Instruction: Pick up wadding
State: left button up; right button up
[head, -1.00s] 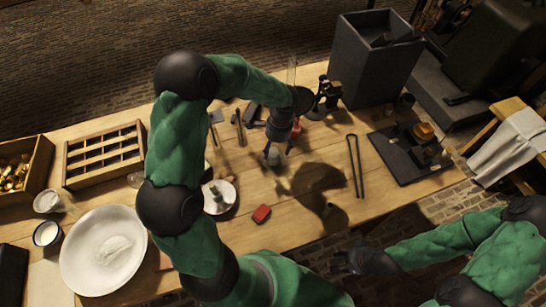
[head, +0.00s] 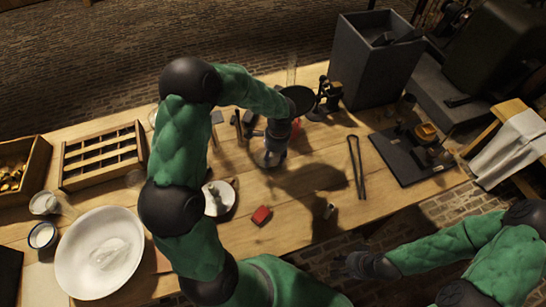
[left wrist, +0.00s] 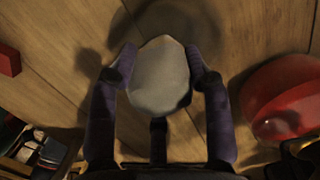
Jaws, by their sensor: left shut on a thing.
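A pale grey-white lump, which looks like the wadding (left wrist: 158,78), sits between the purple-padded fingers of my left gripper (left wrist: 160,85) in the left wrist view. The fingers press on its two sides, with a wooden surface behind it. In the head view my left gripper (head: 271,159) points down at the middle of the table, and its own fingers and arm largely hide the lump. I cannot tell how far the lump is from the wood. My right gripper (head: 354,265) is low, off the table's front edge, and its fingers are too dark to read.
A red rounded thing (left wrist: 282,100) is close on the right in the left wrist view. On the table are a red block (head: 261,215), a white dish (head: 70,265), a compartment tray (head: 103,157), tongs (head: 357,165) and a black board (head: 385,150). A grey box (head: 368,75) stands behind.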

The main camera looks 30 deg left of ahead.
pick_arm(q)
jog(key=shift+s+f, duration=0.15)
jog(key=shift+r, duration=0.4)
notch_tip(320, 180, up, 2)
jog(key=shift+a+r+p, duration=0.1)
jog(key=shift+r+p, duration=0.15)
jog(key=shift+p, duration=0.65)
jog(key=s+d+r+p, duration=0.1)
jog(key=s+d+r, duration=0.1)
jog(key=s+r, duration=0.1)
jog(key=s+d+r+p, duration=0.1)
jog(key=s+d+r, duration=0.2)
jog(key=s, duration=0.1)
jog(key=s+d+r+p, duration=0.1)
jog(key=s+d+r, duration=0.1)
jog(key=s+r, duration=0.1)
jog(key=shift+s+d+r+p, duration=0.2)
jog(key=shift+s+r+p, duration=0.2)
jog(key=shift+s, duration=0.4)
jog(key=shift+o, duration=0.8)
jog(key=c, duration=0.3)
